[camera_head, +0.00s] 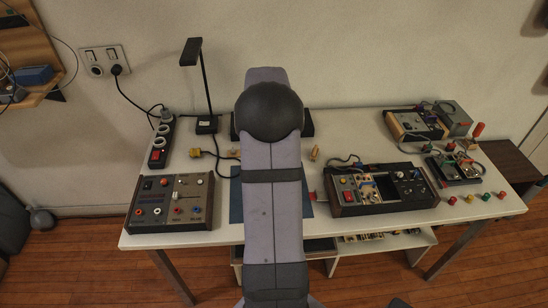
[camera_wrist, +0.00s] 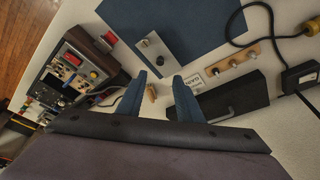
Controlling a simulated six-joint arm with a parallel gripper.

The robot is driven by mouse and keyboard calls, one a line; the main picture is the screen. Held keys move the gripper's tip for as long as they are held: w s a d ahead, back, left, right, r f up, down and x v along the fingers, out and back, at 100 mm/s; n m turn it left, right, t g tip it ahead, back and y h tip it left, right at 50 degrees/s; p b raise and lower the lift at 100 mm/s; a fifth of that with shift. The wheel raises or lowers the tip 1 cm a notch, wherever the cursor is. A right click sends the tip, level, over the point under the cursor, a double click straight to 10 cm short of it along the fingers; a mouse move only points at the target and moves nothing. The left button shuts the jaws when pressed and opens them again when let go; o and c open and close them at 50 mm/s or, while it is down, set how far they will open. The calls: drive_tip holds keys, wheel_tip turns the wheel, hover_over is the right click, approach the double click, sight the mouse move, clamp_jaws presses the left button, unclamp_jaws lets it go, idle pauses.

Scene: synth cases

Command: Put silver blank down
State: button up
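A silver blank (camera_wrist: 154,55), a small flat plate with a dark round spot, lies on the blue mat (camera_wrist: 195,25) near the mat's edge in the wrist view. My gripper (camera_wrist: 160,78) has its two blue fingers spread apart, with nothing held between them. The fingertips are just short of the blank in the picture; I cannot tell their height above the table. In the head view my arm hides the gripper and the blank, and parts of the blue mat (camera_head: 236,202) show beside the arm.
A control panel with a red button (camera_head: 383,189) stands right of the mat, another panel (camera_head: 170,202) at left. A small tan piece (camera_wrist: 151,92) lies beyond the finger gap. A wooden strip with pegs (camera_wrist: 231,63) and a dark bar (camera_wrist: 232,96) lie nearby. A desk lamp (camera_head: 205,85) stands behind.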

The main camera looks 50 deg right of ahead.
drive_tip(key=w+a+n+y, duration=0.2)
drive_tip(key=a+n, duration=0.7)
drive_tip(key=a, duration=1.5)
drive_tip(key=s+a+f+n, duration=0.1)
drive_tip(key=s+a+n, duration=0.3)
drive_tip(key=a, duration=0.4)
drive_tip(key=s+a+f+n+y, duration=0.1)
drive_tip(key=s+a+f+n, duration=0.1)
drive_tip(key=s+a+n, duration=0.3)
drive_tip(key=s+a, duration=0.2)
drive_tip(key=a, duration=0.2)
drive_tip(key=shift+s, duration=0.25)
wheel_tip(320, 180, up, 4)
drive_tip(key=p, duration=0.4)
